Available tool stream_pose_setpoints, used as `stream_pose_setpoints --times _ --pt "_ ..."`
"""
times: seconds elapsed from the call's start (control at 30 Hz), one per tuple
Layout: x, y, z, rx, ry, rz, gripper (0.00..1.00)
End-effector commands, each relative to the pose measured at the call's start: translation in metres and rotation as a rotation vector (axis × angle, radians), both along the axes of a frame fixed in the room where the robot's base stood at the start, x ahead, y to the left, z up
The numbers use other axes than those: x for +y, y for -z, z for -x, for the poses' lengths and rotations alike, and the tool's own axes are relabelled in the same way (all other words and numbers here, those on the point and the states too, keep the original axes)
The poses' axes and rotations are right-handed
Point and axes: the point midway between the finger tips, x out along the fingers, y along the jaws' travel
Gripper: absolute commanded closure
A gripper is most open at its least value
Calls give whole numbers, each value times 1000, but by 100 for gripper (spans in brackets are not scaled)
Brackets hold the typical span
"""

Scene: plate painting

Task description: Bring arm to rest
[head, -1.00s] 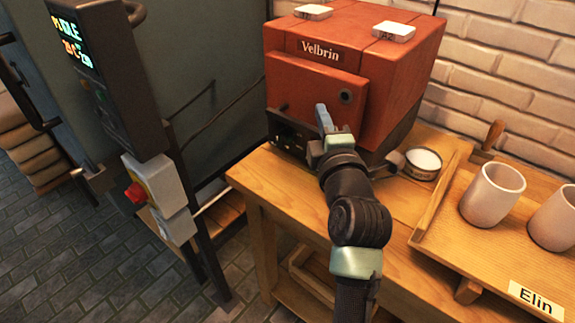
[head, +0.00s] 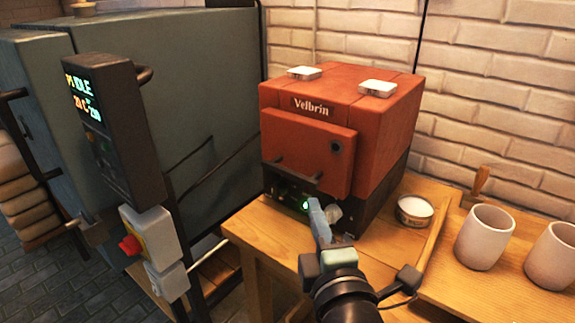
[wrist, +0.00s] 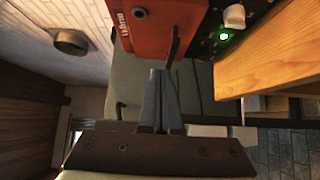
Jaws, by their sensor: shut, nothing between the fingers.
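My gripper (head: 320,222) is in front of the red Velbrin kiln (head: 307,150), low near its black control panel. Its blue-grey fingers are together with nothing between them; they also show in the wrist view (wrist: 166,98). A green light (head: 305,206) glows on the panel, just beyond the fingertips in the head view; it also glows in the wrist view (wrist: 224,37). A pale knob (wrist: 234,17) sits beside the light. The kiln door is closed. I cannot tell whether the fingers touch the panel in the head view; in the wrist view they look apart from it.
A wooden table (head: 255,229) carries the kiln. A small round tin (head: 414,210) and a tray with two pale cups (head: 484,237) stand to the right. A large grey-green kiln with a display box (head: 114,130) and a red button (head: 130,246) is at left.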

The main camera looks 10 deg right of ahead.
Motion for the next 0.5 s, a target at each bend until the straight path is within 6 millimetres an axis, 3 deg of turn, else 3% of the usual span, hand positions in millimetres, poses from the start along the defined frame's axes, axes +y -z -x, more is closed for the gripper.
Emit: stream_pose_setpoints --times 0.17,0.37,0.5 --pt "10 -35 -1 -68 -6 -108 100" --pt "37 -123 9 -247 -63 -436 100" --pt "57 -186 28 -377 -153 -702 100"
